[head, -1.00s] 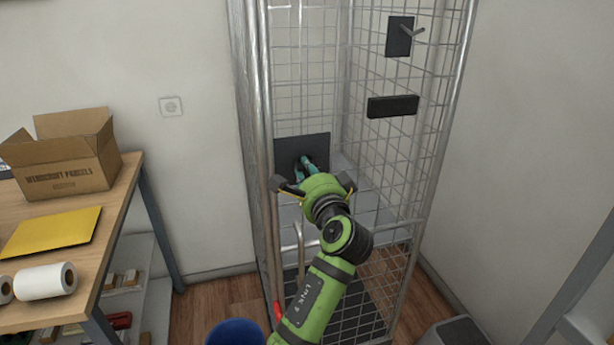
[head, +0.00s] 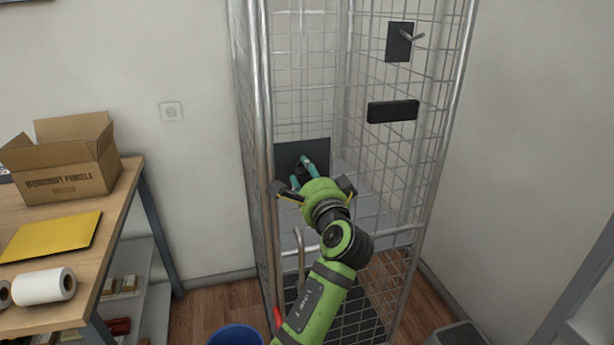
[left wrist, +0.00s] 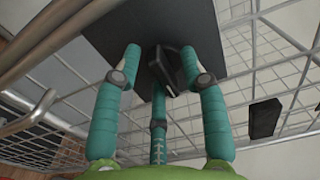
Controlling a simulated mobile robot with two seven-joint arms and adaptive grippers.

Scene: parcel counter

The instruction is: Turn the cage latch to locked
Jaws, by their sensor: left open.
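The cage latch shows in the left wrist view as a black handle (left wrist: 168,68) on a dark square plate (left wrist: 205,25). In the head view the plate (head: 318,147) is low inside the wire cage (head: 345,60); its handle is mostly hidden by my gripper. My left gripper (head: 303,165) is in front of the plate. Its teal fingers (left wrist: 160,62) are open, spread to both sides of the handle, with a third finger below. I cannot tell whether any finger touches the handle. My right gripper is not in view.
On the cage's right side are a plate with a grey lever (head: 399,42) and a black box (head: 392,108). A table (head: 115,215) with a carton (head: 62,170) stands at left. A blue bin (head: 236,335) is on the floor, left of my arm.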

